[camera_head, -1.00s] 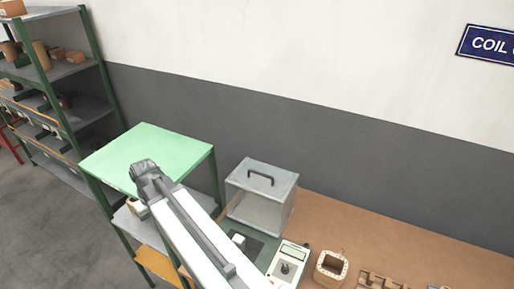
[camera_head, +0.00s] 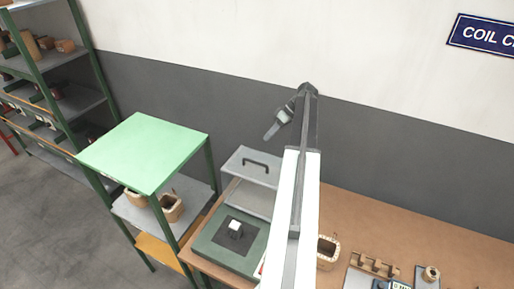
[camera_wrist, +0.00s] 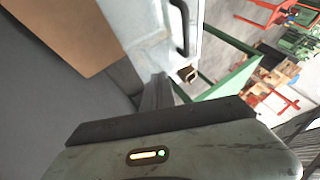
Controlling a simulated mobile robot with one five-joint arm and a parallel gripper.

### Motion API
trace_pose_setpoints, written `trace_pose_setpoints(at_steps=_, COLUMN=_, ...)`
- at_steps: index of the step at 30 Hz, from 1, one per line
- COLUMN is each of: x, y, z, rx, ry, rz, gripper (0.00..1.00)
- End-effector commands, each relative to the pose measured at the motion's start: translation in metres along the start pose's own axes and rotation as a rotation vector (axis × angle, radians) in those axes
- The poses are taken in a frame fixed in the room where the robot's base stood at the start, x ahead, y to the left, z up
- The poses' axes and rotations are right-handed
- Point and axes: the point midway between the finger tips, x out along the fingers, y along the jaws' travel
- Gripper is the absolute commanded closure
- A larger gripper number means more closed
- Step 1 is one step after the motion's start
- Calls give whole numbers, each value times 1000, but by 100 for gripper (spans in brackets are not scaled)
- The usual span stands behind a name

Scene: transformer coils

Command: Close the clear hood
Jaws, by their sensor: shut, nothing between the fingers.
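The clear hood (camera_head: 245,200) has a grey panel with a black handle (camera_head: 262,161). It stands raised at the back of a green base plate (camera_head: 205,238), which lies uncovered in front. My arm hides the hood's right side. A small white block (camera_head: 235,225) sits on a dark pad on the base. My gripper (camera_head: 268,137) is shut and empty, in the air above the hood, pointing down and left. In the wrist view, the hood's panel (camera_wrist: 145,18) and handle (camera_wrist: 181,28) show beyond my gripper (camera_wrist: 157,90), apart from it.
A green-topped shelf stand (camera_head: 145,150) stands left of the brown bench (camera_head: 400,220). Wooden coil parts (camera_head: 372,266) lie at the bench's right. A wall sign (camera_head: 485,33) hangs at upper right. A storage rack (camera_head: 50,90) stands far left. The air above the bench's right is free.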

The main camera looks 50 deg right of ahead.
Motion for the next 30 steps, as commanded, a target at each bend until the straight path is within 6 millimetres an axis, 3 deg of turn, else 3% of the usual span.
trace_pose_setpoints(at_steps=14, x=104, y=3, z=4, rx=0, ry=-3, rz=0, gripper=100)
trace_pose_setpoints(at_steps=18, x=107, y=-23, z=0, rx=-1, ry=-3, rz=-1, gripper=100)
trace_pose_setpoints(at_steps=21, x=112, y=-32, z=-1, rx=0, ry=-2, rz=0, gripper=100)
trace_pose_setpoints(at_steps=30, x=115, y=-37, z=-2, rx=0, ry=-2, rz=0, gripper=100)
